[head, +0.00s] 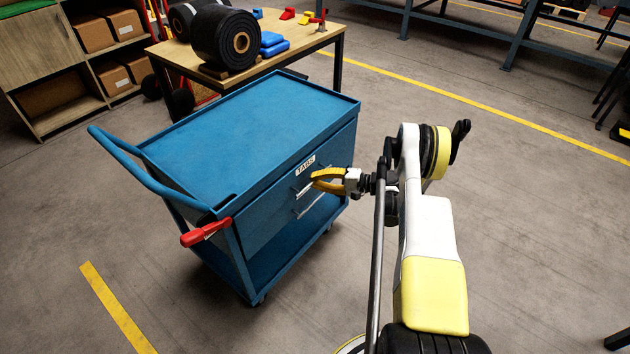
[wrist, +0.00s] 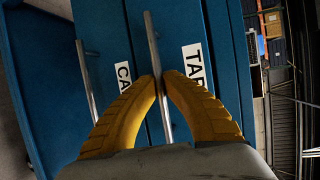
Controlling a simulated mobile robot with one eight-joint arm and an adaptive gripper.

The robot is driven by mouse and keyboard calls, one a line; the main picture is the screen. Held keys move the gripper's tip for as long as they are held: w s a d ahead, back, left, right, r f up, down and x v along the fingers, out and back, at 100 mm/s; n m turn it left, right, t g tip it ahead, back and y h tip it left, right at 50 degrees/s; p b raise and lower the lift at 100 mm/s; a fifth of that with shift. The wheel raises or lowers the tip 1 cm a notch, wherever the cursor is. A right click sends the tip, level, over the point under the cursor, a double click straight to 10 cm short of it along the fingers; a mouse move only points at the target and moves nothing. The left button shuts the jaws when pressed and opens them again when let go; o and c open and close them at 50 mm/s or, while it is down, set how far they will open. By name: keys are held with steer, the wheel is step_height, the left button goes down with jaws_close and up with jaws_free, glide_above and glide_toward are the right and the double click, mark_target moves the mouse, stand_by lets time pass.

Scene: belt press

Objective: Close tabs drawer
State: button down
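The tabs drawer (head: 278,190) is the upper drawer of a blue wheeled cart, marked with a white TABS label (head: 305,166). The label also shows turned sideways in the wrist view (wrist: 194,65). The drawer front looks about flush with the cart; I cannot tell whether a small gap is left. My gripper (head: 316,180) is at this drawer's metal bar handle (wrist: 153,45). In the wrist view its yellow fingers (wrist: 162,78) close in on both sides of the bar, with the tips against it.
A second drawer with its own handle (head: 311,205) lies below. The cart (head: 235,125) has a push handle (head: 140,160) and a red lever (head: 205,232) at its left. A wooden table (head: 325,38) with black rolls stands behind.

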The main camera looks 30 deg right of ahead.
steer(key=shift+w+a, duration=0.2)
steer(key=shift+w, duration=0.05)
steer(key=c, duration=1.5)
jaws_free()
steer(key=shift+s+r, duration=0.1)
steer(key=shift+s, duration=0.15)
steer(key=shift+d, duration=0.1)
steer(key=v, duration=1.2)
